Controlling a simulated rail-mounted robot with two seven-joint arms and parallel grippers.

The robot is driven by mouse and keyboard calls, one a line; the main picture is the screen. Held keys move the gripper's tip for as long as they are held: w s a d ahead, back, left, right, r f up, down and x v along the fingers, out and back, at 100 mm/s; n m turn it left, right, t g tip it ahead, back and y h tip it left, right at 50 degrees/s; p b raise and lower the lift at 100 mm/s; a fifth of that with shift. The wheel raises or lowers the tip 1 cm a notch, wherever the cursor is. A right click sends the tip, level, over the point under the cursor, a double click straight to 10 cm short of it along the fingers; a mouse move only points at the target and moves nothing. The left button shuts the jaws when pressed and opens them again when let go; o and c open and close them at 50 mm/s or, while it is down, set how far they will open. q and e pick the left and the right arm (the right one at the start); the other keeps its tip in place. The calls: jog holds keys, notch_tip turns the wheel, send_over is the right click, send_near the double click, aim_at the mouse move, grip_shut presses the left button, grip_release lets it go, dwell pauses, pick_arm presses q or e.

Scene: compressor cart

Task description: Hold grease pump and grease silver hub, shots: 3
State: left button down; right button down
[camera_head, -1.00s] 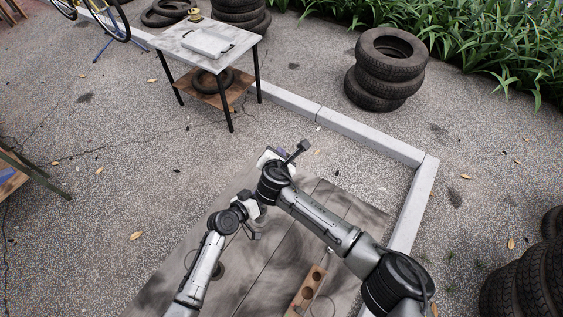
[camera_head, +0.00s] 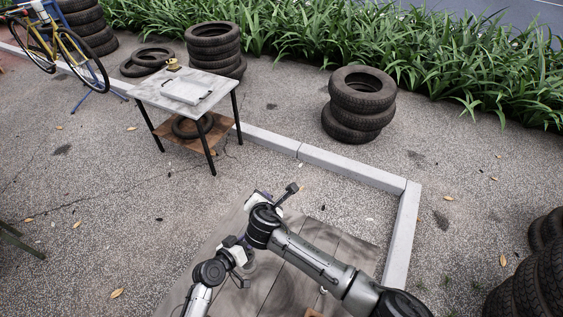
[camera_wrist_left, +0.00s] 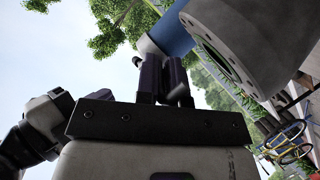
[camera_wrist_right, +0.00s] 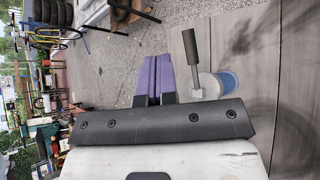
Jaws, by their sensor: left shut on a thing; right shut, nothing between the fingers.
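My left gripper (camera_wrist_left: 164,70) is shut on the grease pump, whose blue body (camera_wrist_left: 178,35) shows at its fingertips in the left wrist view. The right wrist view shows the pump's pale head, its blue rim (camera_wrist_right: 228,82) and a lever with a dark grip (camera_wrist_right: 190,46). My right gripper (camera_wrist_right: 153,82), with purple fingers, is shut and empty just left of the lever, apparently apart from it. A large grey flanged cylinder with bolt holes (camera_wrist_left: 235,50) is close at upper right in the left wrist view. I cannot tell whether it is the silver hub.
A small table (camera_head: 150,92) with a pale case (camera_head: 187,91) stands at the back left. Stacked tires (camera_head: 359,103) are behind a concrete curb (camera_head: 350,170). More tires (camera_head: 535,280) are at lower right. A grey panelled surface (camera_head: 300,265) lies below my arms.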

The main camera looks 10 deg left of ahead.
jog(key=d+r+m+g+y, duration=0.3)
jog(key=d+m+g+y, duration=0.3)
jog(key=m, duration=0.8)
jog(key=s+d+y, duration=0.1)
jog(key=d, duration=0.2)
jog(key=shift+d+r, duration=0.35)
jog(key=shift+d, duration=0.05)
jog(key=shift+a, duration=0.1)
jog(key=d+f+x, duration=0.1)
jog(key=f+x, duration=0.1)
jog(key=x, duration=1)
jog(key=shift+w+f, duration=0.25)
jog(key=shift+f, duration=0.05)
jog(key=shift+d, duration=0.1)
jog(key=shift+w+f, duration=0.1)
